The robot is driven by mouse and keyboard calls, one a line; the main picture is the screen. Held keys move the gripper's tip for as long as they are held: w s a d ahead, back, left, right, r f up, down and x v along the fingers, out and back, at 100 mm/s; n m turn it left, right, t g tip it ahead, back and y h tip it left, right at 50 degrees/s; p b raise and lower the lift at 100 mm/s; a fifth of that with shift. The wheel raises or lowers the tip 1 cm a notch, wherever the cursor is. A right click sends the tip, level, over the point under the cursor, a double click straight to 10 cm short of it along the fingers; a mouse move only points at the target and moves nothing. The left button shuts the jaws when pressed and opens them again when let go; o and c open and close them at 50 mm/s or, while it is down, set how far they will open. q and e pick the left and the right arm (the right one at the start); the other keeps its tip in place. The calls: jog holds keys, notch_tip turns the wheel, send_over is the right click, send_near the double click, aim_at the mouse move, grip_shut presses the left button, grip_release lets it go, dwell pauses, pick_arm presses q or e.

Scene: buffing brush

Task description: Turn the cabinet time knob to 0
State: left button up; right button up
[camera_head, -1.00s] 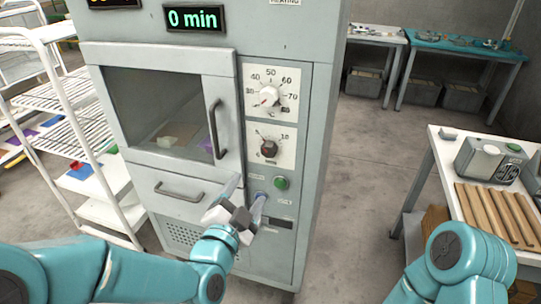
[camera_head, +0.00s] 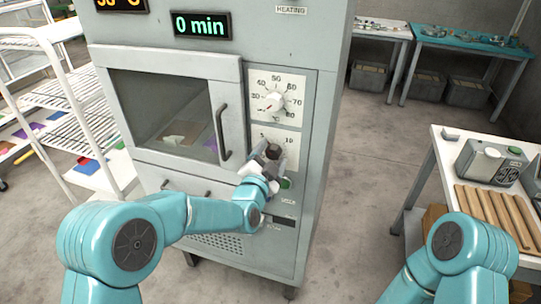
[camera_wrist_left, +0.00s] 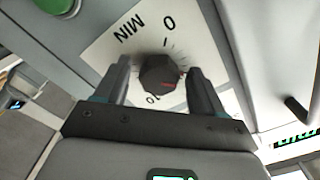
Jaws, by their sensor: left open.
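The time knob (camera_head: 272,151) is a dark, faceted knob on a white dial plate on the front of the grey cabinet (camera_head: 313,190). In the left wrist view the knob (camera_wrist_left: 160,75) has a red mark and sits between the two fingers of my left gripper (camera_wrist_left: 157,84). The fingers are open, one on each side, with small gaps visible. In the head view my left gripper (camera_head: 266,158) is at the knob and partly covers its dial. The display (camera_head: 202,24) reads 0 min. My right gripper is out of view; only part of that arm shows.
A white temperature knob (camera_head: 273,102) sits just above on its own dial. A green button (camera_head: 285,183) is just below. The cabinet door handle (camera_head: 221,133) is close on the left. A white table (camera_head: 440,165) with wooden pieces stands at the right.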

pick_arm(q)
jog(key=c, duration=1.1)
jog(key=shift+o, duration=0.2)
jog(key=shift+f+n+b, duration=0.15)
jog(key=shift+n+b, duration=0.15)
jog(key=shift+b, duration=0.4)
jog(key=n+b, duration=0.5)
jog(key=b, duration=0.2)
jog(key=n+b, duration=0.6)
jog(key=b, duration=0.1)
jog(key=shift+s+d+f+b, duration=0.1)
jog(key=shift+d+f+b, duration=0.05)
jog(key=shift+b, duration=0.15)
jog(key=n+b, duration=0.2)
jog(key=n, duration=0.1)
jog(key=shift+r+n+b, duration=0.2)
jog(key=shift+n+b, duration=0.85)
jog(key=shift+n, duration=0.55)
jog(key=shift+d, duration=0.1)
jog(key=o, duration=1.1)
jog(key=shift+r, duration=0.1)
jog(key=shift+c, duration=0.2)
